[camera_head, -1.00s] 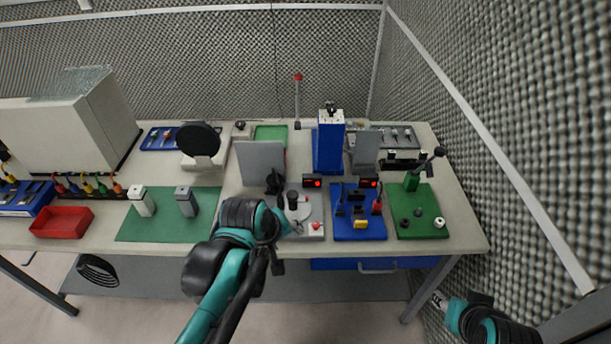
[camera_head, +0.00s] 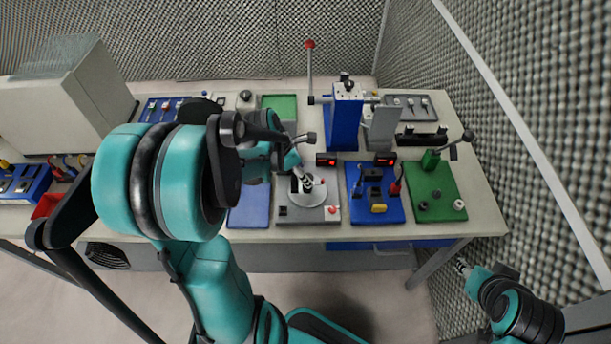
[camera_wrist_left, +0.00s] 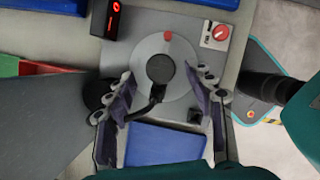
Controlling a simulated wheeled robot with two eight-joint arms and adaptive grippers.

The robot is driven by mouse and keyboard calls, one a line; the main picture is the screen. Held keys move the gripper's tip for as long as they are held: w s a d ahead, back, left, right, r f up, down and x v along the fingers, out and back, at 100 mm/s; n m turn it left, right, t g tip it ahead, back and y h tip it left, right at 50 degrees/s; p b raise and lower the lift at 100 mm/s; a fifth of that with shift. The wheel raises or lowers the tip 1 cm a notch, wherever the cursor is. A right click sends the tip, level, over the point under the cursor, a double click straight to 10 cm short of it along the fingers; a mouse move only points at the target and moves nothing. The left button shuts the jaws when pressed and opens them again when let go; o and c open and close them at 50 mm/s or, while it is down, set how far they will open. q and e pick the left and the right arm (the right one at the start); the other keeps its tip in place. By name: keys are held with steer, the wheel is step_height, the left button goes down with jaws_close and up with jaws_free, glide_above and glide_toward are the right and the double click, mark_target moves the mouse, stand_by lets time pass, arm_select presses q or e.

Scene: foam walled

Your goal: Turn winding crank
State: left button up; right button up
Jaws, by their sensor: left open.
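The winding crank seems to be the light grey disc (camera_head: 312,199) on the grey base plate (camera_head: 290,214). My left gripper (camera_head: 306,183) is over the disc, pointing down. The gripper hides part of the knob in the head view. My right gripper (camera_head: 461,266) is off the table at lower right, too small to read.
A red dial (camera_wrist_left: 221,32) sits beside the disc. A small display box (camera_head: 326,160) stands behind it. A blue board (camera_head: 376,205) and a green board with a black-knobbed lever (camera_head: 434,205) lie to the right. A tall blue block (camera_head: 346,120) stands behind.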

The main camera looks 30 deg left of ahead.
arm_select(q)
steer(key=shift+x, duration=1)
steer(key=c, duration=1.1)
steer(key=shift+c, duration=0.2)
steer(key=shift+m+b, duration=0.3)
steer(key=shift+m, duration=0.4)
